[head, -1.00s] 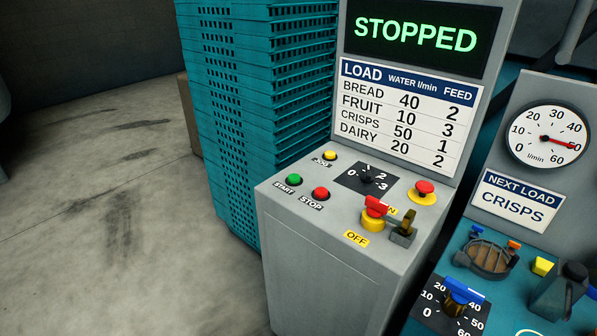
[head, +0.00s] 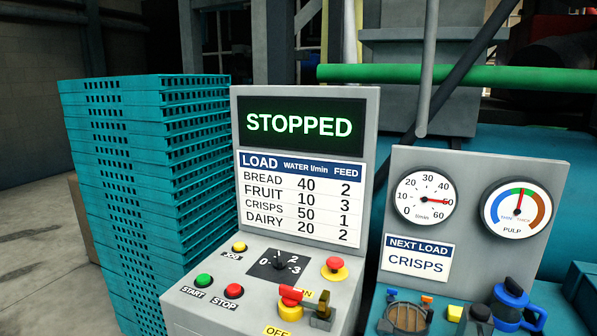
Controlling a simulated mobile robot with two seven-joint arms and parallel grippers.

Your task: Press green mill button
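The green START button (head: 203,280) sits at the left front of the grey mill console (head: 184,318). The red STOP button (head: 233,291) is just to its right, and a yellow JOG button (head: 239,247) is behind them. The display (head: 301,125) above reads STOPPED in green letters. A black feed dial (head: 279,262) is in the middle of the console. A red-handled switch (head: 290,296) on a yellow base stands between the ON and OFF labels. Neither of my grippers is in view.
A red mushroom button (head: 334,265) and a brass-coloured lever (head: 323,304) are on the console's right. Tall stacked teal crates (head: 150,170) stand close on its left. A gauge panel (head: 475,205) with a NEXT LOAD CRISPS sign (head: 416,259) is to the right.

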